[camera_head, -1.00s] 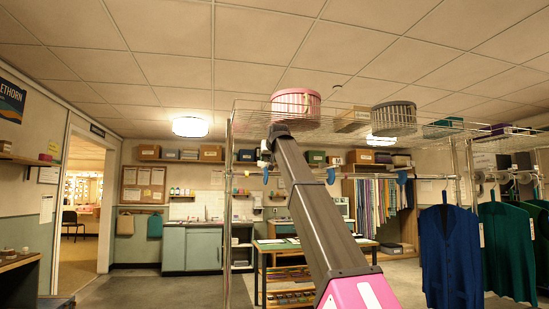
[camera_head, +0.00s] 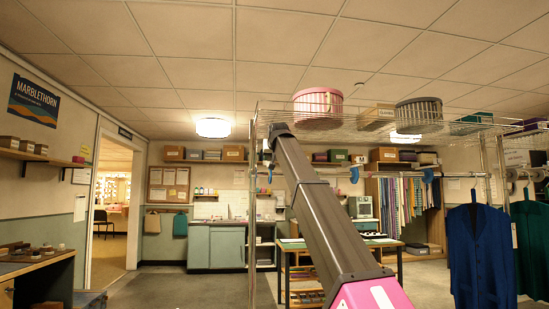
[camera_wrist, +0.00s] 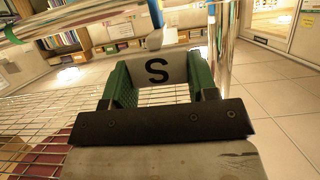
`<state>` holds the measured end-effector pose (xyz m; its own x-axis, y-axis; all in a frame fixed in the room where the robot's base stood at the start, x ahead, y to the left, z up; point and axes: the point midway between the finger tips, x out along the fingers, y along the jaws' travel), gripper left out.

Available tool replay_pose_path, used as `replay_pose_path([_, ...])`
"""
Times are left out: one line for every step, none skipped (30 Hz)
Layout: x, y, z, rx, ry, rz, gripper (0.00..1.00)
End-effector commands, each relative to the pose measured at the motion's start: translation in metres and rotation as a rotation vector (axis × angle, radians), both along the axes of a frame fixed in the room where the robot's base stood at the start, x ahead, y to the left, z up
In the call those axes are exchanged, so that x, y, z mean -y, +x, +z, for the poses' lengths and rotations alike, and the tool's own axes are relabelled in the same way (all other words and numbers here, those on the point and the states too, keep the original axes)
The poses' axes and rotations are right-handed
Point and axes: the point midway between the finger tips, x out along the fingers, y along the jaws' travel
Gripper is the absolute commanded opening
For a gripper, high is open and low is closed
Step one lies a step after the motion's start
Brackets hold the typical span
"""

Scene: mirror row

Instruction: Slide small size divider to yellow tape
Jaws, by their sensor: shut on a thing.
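The small size divider (camera_wrist: 157,71), pale grey with a black S, sits between the green fingers of my gripper (camera_wrist: 158,84) in the wrist view. The fingers are shut on it. A pale stub shows just above the divider, close to an upright chrome post (camera_wrist: 222,45). In the head view my arm reaches up to the rack's left end and its own links mostly hide the gripper. I cannot make out the yellow tape in either current view.
A wire shelf (camera_head: 375,121) carries a pink basket (camera_head: 318,108) and a grey basket (camera_head: 419,115) above the rail. Blue divider-like tabs (camera_head: 354,174) hang along it. Navy garments (camera_head: 479,255) hang at right. Open floor (camera_head: 190,288) lies at left, near a doorway.

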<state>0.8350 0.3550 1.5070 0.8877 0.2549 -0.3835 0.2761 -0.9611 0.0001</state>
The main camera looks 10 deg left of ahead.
Motion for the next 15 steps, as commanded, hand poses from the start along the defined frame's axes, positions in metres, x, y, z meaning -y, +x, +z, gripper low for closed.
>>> replay_pose_path([0.0001, -0.0001, 0.0004, 0.002, 0.001, 0.000, 0.11])
replay_pose_path([0.0000, -0.0002, 0.0004, 0.002, 0.001, 0.000, 0.56])
replay_pose_path([0.0001, -0.0001, 0.0004, 0.002, 0.001, 0.000, 0.69])
replay_pose_path([0.0001, -0.0001, 0.0004, 0.002, 0.001, 0.000, 0.79])
replay_pose_path([0.0002, -0.0002, 0.0003, 0.002, 0.001, 0.000, 0.79])
replay_pose_path([0.0002, -0.0001, 0.0003, 0.002, 0.001, 0.000, 0.79])
replay_pose_path([0.0002, -0.0001, 0.0003, 0.001, 0.000, 0.000, 0.79])
replay_pose_path([0.0002, -0.0001, 0.0003, 0.001, 0.000, 0.000, 0.79])
replay_pose_path([0.0003, -0.0002, 0.0002, 0.001, 0.000, 0.000, 0.79])
replay_pose_path([0.0003, -0.0002, 0.0002, 0.001, 0.000, 0.000, 0.79])
replay_pose_path([0.0003, -0.0002, 0.0002, 0.001, 0.000, 0.000, 0.79])
replay_pose_path([0.0004, -0.0003, 0.0002, 0.001, 0.000, 0.000, 0.79])
replay_pose_path([0.0005, -0.0005, 0.0003, 0.001, 0.000, 0.000, 0.79])
replay_pose_path([0.0006, -0.0011, 0.0005, 0.001, 0.000, 0.000, 0.79])
replay_pose_path([0.0009, -0.0023, 0.0010, 0.001, 0.000, 0.000, 0.79])
